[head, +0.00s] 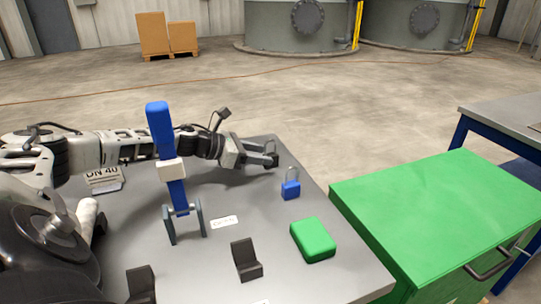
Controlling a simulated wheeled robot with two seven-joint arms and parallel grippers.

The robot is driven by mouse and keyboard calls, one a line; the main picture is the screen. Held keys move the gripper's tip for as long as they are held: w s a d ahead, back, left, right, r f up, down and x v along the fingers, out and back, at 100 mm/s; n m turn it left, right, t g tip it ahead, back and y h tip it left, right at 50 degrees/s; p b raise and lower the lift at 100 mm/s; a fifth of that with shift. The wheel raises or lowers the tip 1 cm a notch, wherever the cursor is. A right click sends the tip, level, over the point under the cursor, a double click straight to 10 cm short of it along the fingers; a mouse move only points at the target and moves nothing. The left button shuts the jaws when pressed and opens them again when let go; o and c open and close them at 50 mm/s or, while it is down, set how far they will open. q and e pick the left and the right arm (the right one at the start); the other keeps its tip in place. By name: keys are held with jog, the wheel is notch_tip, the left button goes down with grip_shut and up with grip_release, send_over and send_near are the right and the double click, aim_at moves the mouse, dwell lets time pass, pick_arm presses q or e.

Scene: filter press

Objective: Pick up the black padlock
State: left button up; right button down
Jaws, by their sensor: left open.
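My right gripper is not in view.
A tall blue lever (176,192) stands in front of my left arm. A green block (313,240), black angled pieces (246,259) and a small white label (224,222) are on the table. A green cabinet (440,205) adjoins at the right.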

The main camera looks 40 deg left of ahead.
aim_at(269, 155)
pick_arm(q)
jog(key=x, duration=0.2)
jog(key=shift+w+d, duration=0.2)
jog(key=shift+w, duration=0.1)
jog(key=shift+w+d+f, duration=0.1)
jog(key=shift+w+f, duration=0.1)
jog(key=shift+w, duration=0.05)
grip_shut()
jog(key=shift+r, duration=0.1)
